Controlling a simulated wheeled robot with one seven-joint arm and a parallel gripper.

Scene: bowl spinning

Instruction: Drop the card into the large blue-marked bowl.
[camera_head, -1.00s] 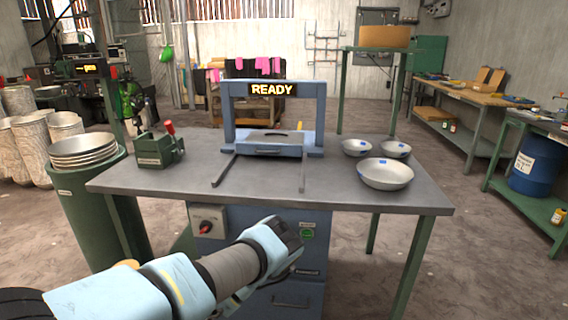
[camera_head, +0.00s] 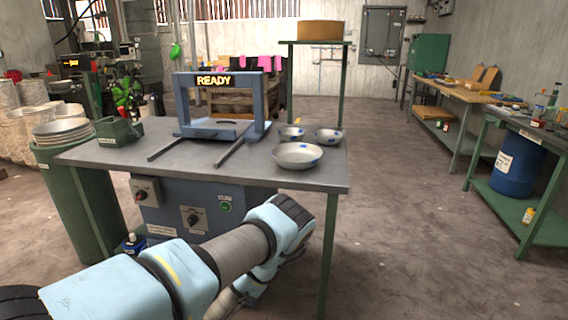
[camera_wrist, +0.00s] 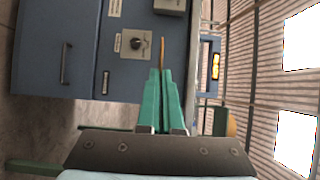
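In the wrist view my gripper (camera_wrist: 162,76) has its green fingers close together on a thin tan strip, which looks like the card (camera_wrist: 162,50) seen edge-on. The strip sticks out beyond the fingertips. In the head view the fingers and card are hidden behind my arm, low in front of the bench. The large bowl (camera_head: 297,157), pale with a blue mark on its rim, sits upright near the bench's right front corner. It is above my wrist in the picture and apart from it. I cannot see the inside bottom clearly.
Two smaller blue-marked bowls stand behind it, one left (camera_head: 291,133) and one right (camera_head: 328,136). A blue press (camera_head: 265,105) reading READY stands on the grey bench (camera_head: 225,176). Floor (camera_head: 410,220) is clear to the right, before a green workbench (camera_head: 528,125).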

